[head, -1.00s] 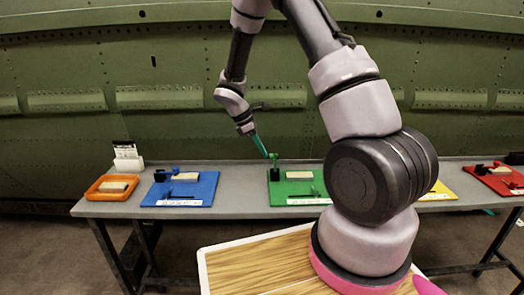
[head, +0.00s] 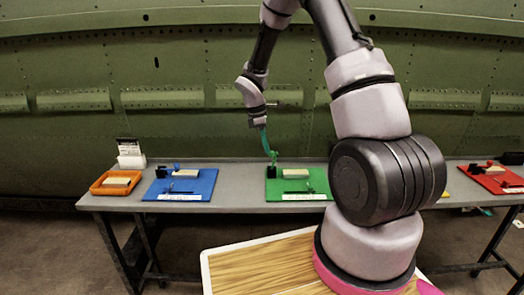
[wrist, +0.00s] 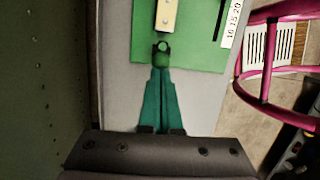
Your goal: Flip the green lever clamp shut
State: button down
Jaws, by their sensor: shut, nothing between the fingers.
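The green lever clamp (head: 274,158) is at the back left corner of the green board (head: 315,184). Its green part stands up above a black base (head: 271,171). In the wrist view the clamp (wrist: 160,50) shows from above as a green piece with a ring-like end, beside a beige block (wrist: 167,14). My gripper (head: 267,152) has teal fingers, shut and empty, pointing down at the clamp's top. In the wrist view its fingertips (wrist: 160,70) are right at the clamp's near end. I cannot tell whether they touch it.
A blue board (head: 205,185) with a similar clamp and an orange tray (head: 98,188) are to the left on the grey table (head: 235,198). A red board (head: 510,187) is at the right. The green riveted fuselage wall (head: 180,80) rises behind the table.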

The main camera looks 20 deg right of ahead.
jog(key=d+y, duration=0.1)
jog(key=s+d+t+y, duration=0.1)
jog(key=d+y, duration=0.1)
jog(key=shift+d+r+y, duration=0.1)
jog(key=shift+d+y, duration=0.2)
jog(key=y, duration=0.1)
jog(key=d+y, duration=0.1)
jog(key=d+t+y, duration=0.1)
jog(key=shift+s+d+f, duration=0.2)
jog(key=shift+s+f, duration=0.15)
jog(key=shift+a, duration=0.1)
jog(key=shift+w+a+f, duration=0.2)
jog(key=shift+a+f, duration=0.15)
jog(key=shift+a, duration=0.25)
